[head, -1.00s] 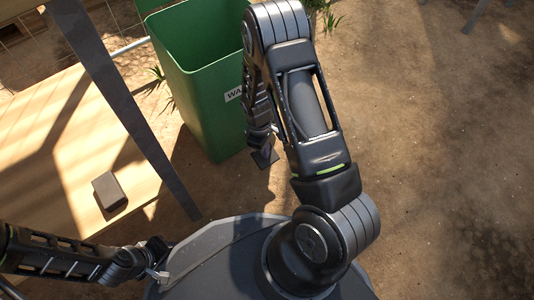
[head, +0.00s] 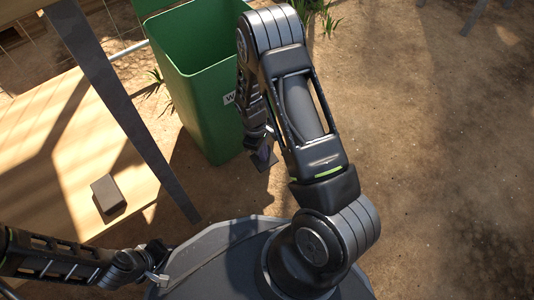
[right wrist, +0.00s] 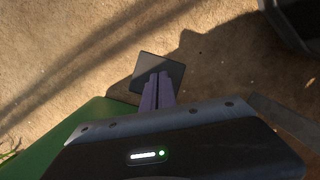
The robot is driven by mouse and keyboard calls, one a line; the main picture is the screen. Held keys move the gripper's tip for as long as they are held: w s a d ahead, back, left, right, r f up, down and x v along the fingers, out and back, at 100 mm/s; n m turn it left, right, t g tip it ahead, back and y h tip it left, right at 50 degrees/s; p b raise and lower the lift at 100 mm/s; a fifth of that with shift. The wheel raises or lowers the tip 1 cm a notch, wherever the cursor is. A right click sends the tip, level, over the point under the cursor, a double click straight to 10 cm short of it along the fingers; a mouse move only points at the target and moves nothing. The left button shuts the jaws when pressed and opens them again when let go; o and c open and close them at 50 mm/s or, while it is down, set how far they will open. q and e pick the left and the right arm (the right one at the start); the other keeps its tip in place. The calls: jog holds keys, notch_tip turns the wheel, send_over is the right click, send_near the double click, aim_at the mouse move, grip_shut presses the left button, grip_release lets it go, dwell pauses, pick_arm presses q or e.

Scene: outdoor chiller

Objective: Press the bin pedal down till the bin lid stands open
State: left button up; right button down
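The green bin (head: 208,110) stands at the top centre of the head view. Its inside shows from above, and a green panel at its far left edge looks like the raised lid (head: 147,6). The pedal (head: 265,159) is a dark square plate low at the bin's front, and it also shows in the right wrist view (right wrist: 168,70). My right gripper (right wrist: 157,90) has its purple-grey fingers together, with tips over the pedal's near part. Whether they touch it is hard to tell. My left gripper (head: 158,272) is low at the left, its fingers too small to read.
A wooden table (head: 50,150) with a metal leg stands at the left, bearing a small brown block (head: 108,194). Bare sandy ground (head: 440,170) lies open at the right. Grass tufts grow beside the bin.

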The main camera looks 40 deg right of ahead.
jog(key=w+a, duration=0.1)
jog(key=w, duration=0.1)
jog(key=shift+w+a+r+t, duration=0.1)
jog(key=shift+w+a+t, duration=0.25)
jog(key=shift+t, duration=0.05)
jog(key=shift+r, duration=0.2)
jog(key=shift+g, duration=0.3)
jog(key=r+p, duration=0.1)
jog(key=r, duration=0.1)
jog(key=r+p, duration=0.1)
jog(key=r, duration=0.1)
jog(key=s+r+p, duration=0.1)
jog(key=r+p, duration=0.1)
jog(key=shift+d+r, duration=0.1)
jog(key=shift+d, duration=0.25)
jog(key=shift+s+d+r, duration=0.2)
jog(key=shift+s+r, duration=0.05)
jog(key=shift+r, duration=0.2)
jog(key=shift+s, duration=0.15)
